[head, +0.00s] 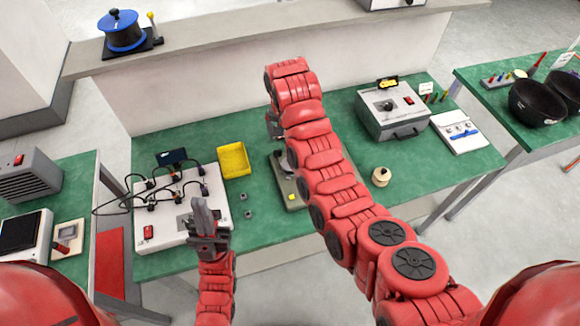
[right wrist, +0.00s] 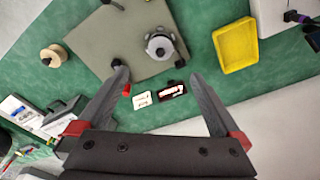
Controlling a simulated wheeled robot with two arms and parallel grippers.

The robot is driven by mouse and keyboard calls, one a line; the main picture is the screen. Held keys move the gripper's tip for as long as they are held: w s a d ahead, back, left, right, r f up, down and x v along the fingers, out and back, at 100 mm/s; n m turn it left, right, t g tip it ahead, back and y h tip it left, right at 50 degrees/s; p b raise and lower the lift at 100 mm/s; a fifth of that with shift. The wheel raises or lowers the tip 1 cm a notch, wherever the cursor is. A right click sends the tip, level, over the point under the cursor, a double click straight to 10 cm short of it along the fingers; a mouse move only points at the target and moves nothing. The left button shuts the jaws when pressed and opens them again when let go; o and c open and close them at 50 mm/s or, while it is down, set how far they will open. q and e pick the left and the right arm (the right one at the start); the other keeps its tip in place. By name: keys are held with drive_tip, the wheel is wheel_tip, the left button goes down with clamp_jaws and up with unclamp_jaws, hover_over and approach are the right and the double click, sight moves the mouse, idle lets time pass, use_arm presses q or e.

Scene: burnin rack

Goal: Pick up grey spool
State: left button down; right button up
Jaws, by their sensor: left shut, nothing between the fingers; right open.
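A round grey spool-like part (right wrist: 160,46) sits on a grey plate (right wrist: 110,38) in the right wrist view. In the head view the plate (head: 291,194) is mostly behind my right arm. My right gripper (right wrist: 160,80) is open and empty, its fingertips pointing at the plate's near edge; whether they touch anything is unclear. In the head view its fingers are hidden by the arm. My left gripper (head: 203,212) is shut and empty, in front of the white cabled box. A beige spool (head: 381,176) stands to the right, also in the right wrist view (right wrist: 53,56).
A yellow tray (head: 234,160) and two small grey pieces (head: 243,196) lie left of the plate. The white box (head: 170,235) with cables is further left. A grey instrument (head: 393,110) stands at the back right. Green bench surface is clear around the beige spool.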

drive_tip(key=b, duration=0.8)
hover_over(289, 166)
drive_tip(key=f, duration=0.8)
drive_tip(key=shift+s, duration=0.3)
drive_tip(key=f+p, duration=0.2)
drive_tip(key=f, duration=0.1)
drive_tip(key=shift+w, duration=0.2)
drive_tip(key=shift+f, duration=0.2)
drive_tip(key=shift+w+d+f+p, duration=0.1)
drive_tip(key=shift+w+f+p, duration=0.2)
drive_tip(key=shift+f+p, duration=0.35)
drive_tip(key=shift+w+f+p, duration=0.15)
drive_tip(key=shift+f+p, duration=0.15)
drive_tip(key=shift+f, duration=0.4)
drive_tip(key=shift+w+f, duration=0.25)
drive_tip(key=shift+f, duration=1.05)
drive_tip(key=shift+d, duration=0.1)
drive_tip(key=c, duration=1.4)
